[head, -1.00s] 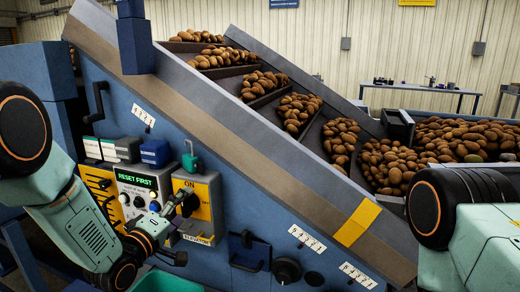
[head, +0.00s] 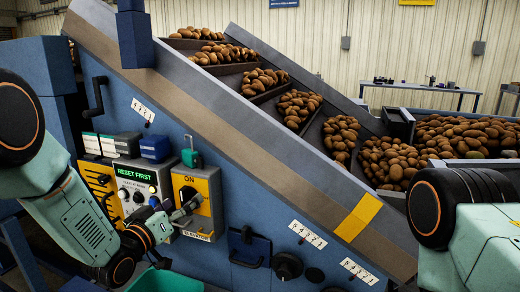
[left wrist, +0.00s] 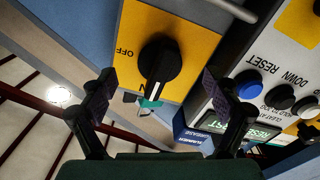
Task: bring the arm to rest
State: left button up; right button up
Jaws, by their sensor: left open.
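My left gripper (head: 183,232) is open and empty in front of the yellow switch plate (head: 207,188) marked ON. In the left wrist view its two fingers stand apart (left wrist: 162,98), one on each side of the black rotary knob (left wrist: 160,68) on that plate. The knob lies between the fingers in the picture; I see no clear contact. The OFF label shows beside the knob. My left arm comes in from the left, bent down across the panel. Part of my right arm shows at the right edge; its gripper is out of view.
A control box (head: 138,177) with a lit RESET FIRST screen and buttons stands left of the switch plate. A green lock-like piece (head: 191,158) sits above the plate. The sloped conveyor (head: 255,130) carries potatoes behind. A crank handle (head: 97,97) juts out at upper left.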

pick_arm(q)
jog(key=shift+m, duration=1.7)
jog(key=shift+d, duration=0.1)
